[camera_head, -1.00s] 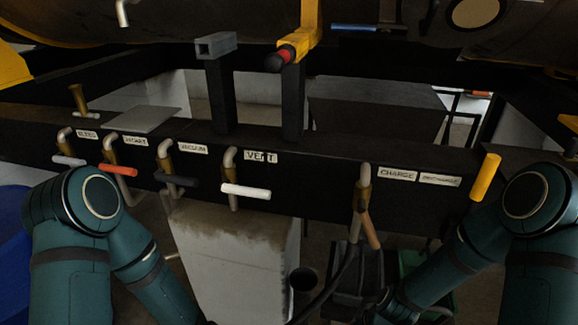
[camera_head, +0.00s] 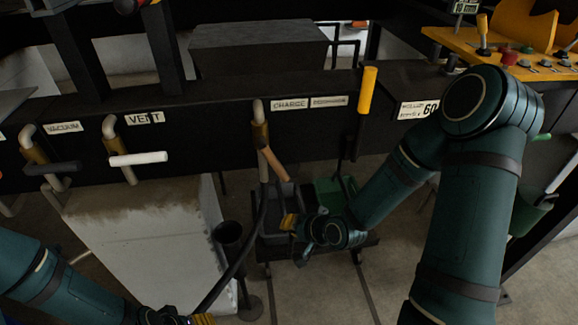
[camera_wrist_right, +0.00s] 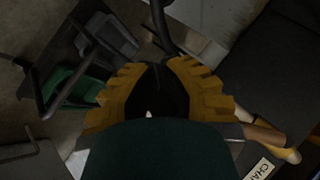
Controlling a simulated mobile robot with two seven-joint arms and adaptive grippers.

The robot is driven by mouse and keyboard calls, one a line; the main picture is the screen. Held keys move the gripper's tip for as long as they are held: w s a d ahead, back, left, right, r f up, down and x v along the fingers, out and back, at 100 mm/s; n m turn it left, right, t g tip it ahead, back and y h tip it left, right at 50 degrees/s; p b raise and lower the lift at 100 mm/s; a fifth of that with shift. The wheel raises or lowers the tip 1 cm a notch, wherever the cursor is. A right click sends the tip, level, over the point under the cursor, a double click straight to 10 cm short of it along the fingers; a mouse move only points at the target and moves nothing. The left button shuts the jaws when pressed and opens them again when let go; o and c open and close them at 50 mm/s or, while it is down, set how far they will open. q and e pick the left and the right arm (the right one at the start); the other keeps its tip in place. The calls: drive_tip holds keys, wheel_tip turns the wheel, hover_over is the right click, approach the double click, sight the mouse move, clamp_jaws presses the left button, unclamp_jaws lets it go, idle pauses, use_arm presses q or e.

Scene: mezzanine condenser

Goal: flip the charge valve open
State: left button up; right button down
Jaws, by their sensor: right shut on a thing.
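The charge valve (camera_head: 261,134) hangs from the dark beam left of the CHARGE label (camera_head: 290,104). Its tan handle (camera_head: 276,165) slants down to the right. In the right wrist view the handle (camera_wrist_right: 267,136) lies at lower right, outside the jaws. My right gripper (camera_head: 289,221) is below the handle, apart from it.
The vent valve's white handle (camera_head: 138,159) and the vacuum valve's dark handle (camera_head: 52,168) are to the left. A yellow handle (camera_head: 367,90) hangs to the right of the charge valve. Grey and green bins (camera_head: 333,193) stand below. A yellow control panel (camera_head: 520,55) is at upper right.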

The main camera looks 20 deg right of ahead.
sight(273, 160)
drive_tip(key=d+r+m+t+b, duration=0.25)
drive_tip(key=d+r+t, duration=0.35)
drive_tip(key=d+r, duration=0.65)
drive_tip(key=w+a+f+b, duration=0.2)
drive_tip(key=w+a+b, duration=0.2)
drive_tip(key=w+a, duration=0.3)
drive_tip(key=shift+w+a+f+g, duration=0.25)
drive_tip(key=shift+w+f+g, duration=0.05)
drive_tip(key=shift+w, duration=2)
drive_tip(key=shift+m, duration=0.25)
